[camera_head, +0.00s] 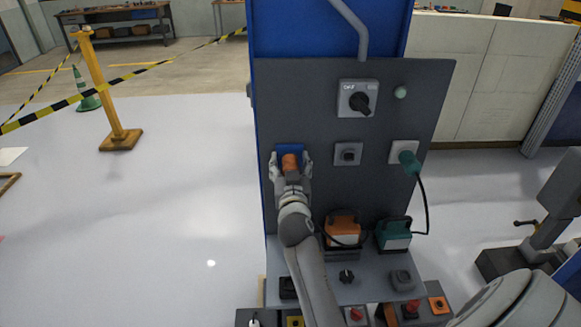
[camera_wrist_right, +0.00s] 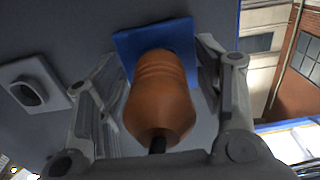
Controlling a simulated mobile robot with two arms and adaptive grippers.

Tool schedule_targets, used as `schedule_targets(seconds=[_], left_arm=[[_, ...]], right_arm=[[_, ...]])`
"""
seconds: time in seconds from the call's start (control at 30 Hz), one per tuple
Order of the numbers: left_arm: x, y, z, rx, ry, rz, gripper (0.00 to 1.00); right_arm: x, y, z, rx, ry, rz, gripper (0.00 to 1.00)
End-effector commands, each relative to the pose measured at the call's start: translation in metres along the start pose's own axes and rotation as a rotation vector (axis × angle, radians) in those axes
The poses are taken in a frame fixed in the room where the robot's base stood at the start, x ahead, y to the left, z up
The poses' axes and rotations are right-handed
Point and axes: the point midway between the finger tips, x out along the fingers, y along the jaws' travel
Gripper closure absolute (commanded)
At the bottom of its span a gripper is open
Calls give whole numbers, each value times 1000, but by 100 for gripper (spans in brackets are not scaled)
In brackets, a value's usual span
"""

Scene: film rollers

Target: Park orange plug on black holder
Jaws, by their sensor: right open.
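The orange plug (camera_head: 289,162) sits against a blue square socket plate (camera_head: 289,149) on the left of the dark grey panel. In the right wrist view the plug (camera_wrist_right: 160,95) points away from me into the blue plate (camera_wrist_right: 128,45), with its black cable end towards me. My right gripper (camera_head: 291,163) is open, its fingers on either side of the plug; a gap shows on the left side. A grey square fitting with a black centre (camera_head: 348,154), perhaps the black holder, is to the right of the plug and looks empty. It also shows in the wrist view (camera_wrist_right: 32,92). My left gripper is not in view.
A teal plug (camera_head: 408,163) with a hanging cable sits at the panel's right. A rotary switch (camera_head: 358,99) is above. Orange (camera_head: 342,229) and teal (camera_head: 394,234) boxes stand below, above a console with knobs. Open floor lies left.

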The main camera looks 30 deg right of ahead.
Motion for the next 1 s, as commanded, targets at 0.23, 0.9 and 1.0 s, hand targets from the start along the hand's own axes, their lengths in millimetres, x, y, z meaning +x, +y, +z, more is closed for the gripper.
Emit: schedule_targets(seconds=[0.23, 0.9, 1.0], left_arm=[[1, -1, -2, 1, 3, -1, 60], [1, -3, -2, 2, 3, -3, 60], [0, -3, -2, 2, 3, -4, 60]], right_arm=[[0, 0, 0, 0, 0, 0, 41], [-3, 0, 0, 0, 1, 0, 100], [-7, 0, 0, 0, 0, -1, 100]])
